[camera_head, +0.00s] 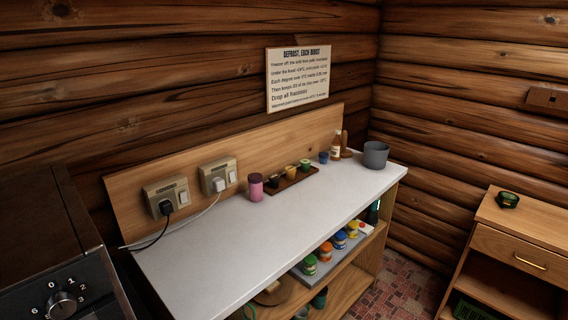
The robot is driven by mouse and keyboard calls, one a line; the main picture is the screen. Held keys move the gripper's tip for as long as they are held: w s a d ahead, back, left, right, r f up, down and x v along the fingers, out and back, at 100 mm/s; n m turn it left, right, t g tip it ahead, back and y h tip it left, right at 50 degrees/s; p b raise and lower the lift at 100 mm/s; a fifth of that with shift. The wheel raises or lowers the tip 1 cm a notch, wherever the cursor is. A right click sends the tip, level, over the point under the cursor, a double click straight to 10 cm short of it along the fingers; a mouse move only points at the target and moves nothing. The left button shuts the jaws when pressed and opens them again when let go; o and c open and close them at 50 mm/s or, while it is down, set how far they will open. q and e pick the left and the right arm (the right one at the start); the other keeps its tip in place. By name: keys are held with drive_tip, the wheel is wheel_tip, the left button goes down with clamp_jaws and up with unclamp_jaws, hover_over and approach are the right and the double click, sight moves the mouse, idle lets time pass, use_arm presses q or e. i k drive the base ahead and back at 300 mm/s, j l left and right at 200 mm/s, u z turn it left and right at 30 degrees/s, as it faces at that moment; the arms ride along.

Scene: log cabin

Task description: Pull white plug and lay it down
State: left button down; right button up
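A white plug (219,184) sits in the right of two beige wall sockets (214,171) on the wooden backboard. Its white cord (203,212) runs down and left along the back of the white counter (235,248). A black plug (166,208) sits in the left socket (157,189), with a black cord hanging to the counter. Neither of my grippers is in view.
A pink canister (256,187), a wooden tray (292,181) with small jars, a bottle (336,147) and a grey pot (376,154) stand toward the counter's far end. The front-left counter is clear. A stove (75,275) stands at left.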

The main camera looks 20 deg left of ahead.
sight(219, 183)
drive_tip(key=i+l+u, duration=0.3)
drive_tip(key=i, duration=0.3)
drive_tip(key=i+l+u, duration=0.3)
drive_tip(key=i, duration=0.25)
drive_tip(key=l, duration=0.1)
